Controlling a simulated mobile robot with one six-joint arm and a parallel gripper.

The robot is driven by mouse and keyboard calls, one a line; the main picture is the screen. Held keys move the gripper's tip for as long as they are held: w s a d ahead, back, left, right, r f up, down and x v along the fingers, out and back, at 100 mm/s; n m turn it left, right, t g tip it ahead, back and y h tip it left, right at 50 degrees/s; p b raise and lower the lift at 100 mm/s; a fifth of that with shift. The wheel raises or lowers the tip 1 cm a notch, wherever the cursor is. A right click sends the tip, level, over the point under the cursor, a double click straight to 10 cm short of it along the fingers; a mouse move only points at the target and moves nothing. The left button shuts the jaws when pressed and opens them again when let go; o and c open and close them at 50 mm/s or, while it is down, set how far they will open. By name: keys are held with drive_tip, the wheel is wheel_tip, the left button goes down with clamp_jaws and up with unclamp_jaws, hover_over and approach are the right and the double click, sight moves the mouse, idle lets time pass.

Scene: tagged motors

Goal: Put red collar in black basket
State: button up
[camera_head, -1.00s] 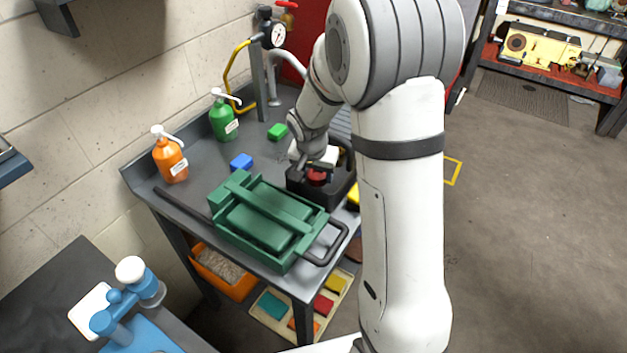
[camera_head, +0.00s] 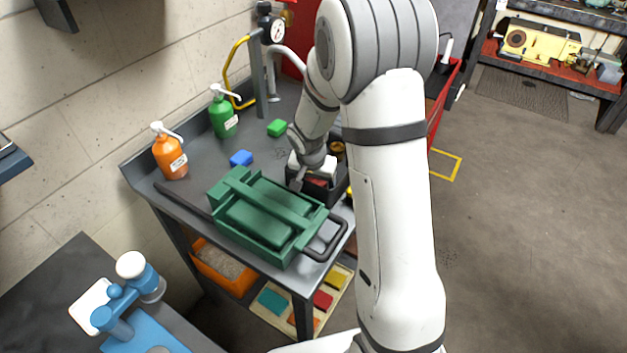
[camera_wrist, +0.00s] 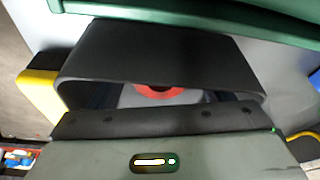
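The black basket (camera_head: 328,192) stands on the grey workbench, just right of the green vise-like block. My gripper (camera_head: 314,178) points down into the basket. A red patch (camera_head: 318,183), which appears to be the red collar, shows at my gripper's tip inside the basket outline. In the wrist view, the red collar (camera_wrist: 158,91) shows as a red arc inside the dark basket (camera_wrist: 160,50), partly hidden by the gripper housing. My fingertips are hidden, so I cannot tell whether they hold the collar or are apart from it.
The green vise-like block (camera_head: 262,215) with a black handle lies close left of the basket. A blue block (camera_head: 241,158), a green block (camera_head: 277,128), an orange bottle (camera_head: 169,155) and a green bottle (camera_head: 222,115) stand farther back. A yellow object (camera_wrist: 38,95) is beside the basket.

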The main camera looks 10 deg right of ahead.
drive_tip(key=shift+a+r, duration=0.1)
drive_tip(key=shift+r, duration=0.5)
drive_tip(key=v, duration=1.1)
drive_tip(key=s+r+n, duration=0.3)
drive_tip(key=s, duration=0.8)
drive_tip(key=s+d+r+n+y, duration=0.1)
drive_tip(key=s+r+n, duration=0.2)
drive_tip(key=s, duration=0.8)
drive_tip(key=shift+s+d+r+y, duration=0.2)
drive_tip(key=shift+r+y, duration=0.1)
drive_tip(key=shift+r, duration=0.4)
